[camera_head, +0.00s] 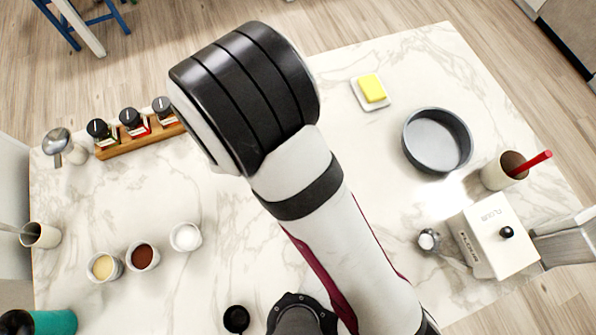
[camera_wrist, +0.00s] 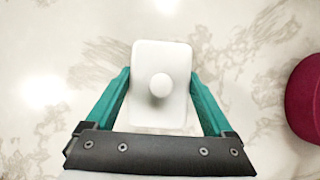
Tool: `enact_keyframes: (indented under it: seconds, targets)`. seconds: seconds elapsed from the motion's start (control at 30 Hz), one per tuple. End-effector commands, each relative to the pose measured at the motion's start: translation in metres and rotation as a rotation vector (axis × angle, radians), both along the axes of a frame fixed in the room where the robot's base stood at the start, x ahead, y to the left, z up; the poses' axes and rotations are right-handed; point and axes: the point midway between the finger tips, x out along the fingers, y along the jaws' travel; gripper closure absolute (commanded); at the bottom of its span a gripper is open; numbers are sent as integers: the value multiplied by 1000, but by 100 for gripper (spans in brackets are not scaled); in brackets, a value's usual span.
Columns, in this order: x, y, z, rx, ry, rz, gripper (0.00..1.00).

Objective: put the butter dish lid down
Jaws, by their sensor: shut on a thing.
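The butter dish lid (camera_wrist: 160,110) is a white rounded rectangle with a round knob on top, in the middle of the wrist view. My gripper (camera_wrist: 160,85) has its teal fingers on the left and right sides of the lid and is shut on it. Marble counter shows around the lid; I cannot tell whether the lid touches it. In the head view the lid and gripper are hidden behind my arm. The butter (camera_head: 372,87), a yellow block, lies uncovered on its small white dish (camera_head: 383,104) at the upper right of the counter.
A wooden spice rack (camera_head: 140,142) and several small bowls (camera_head: 143,257) are on the left. A dark red object (camera_wrist: 305,98) is at the wrist view's right edge.

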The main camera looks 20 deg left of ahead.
Motion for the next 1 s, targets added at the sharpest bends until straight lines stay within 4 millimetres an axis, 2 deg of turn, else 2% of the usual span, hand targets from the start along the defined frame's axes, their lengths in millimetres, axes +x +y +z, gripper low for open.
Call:
enact_keyframes:
  seconds: [0.13,0.5,0.6,0.77,0.87,1.0]
  targets:
    - [1,-3,28,4,-1,-2,79]
    - [22,-89,78,3,-1,-5,79]
    - [26,-103,87,3,-1,-5,79]
    - [29,-113,93,1,-1,-8,79]
    - [35,-112,92,0,0,-109,79]
    - [59,-109,88,1,0,-497,79]
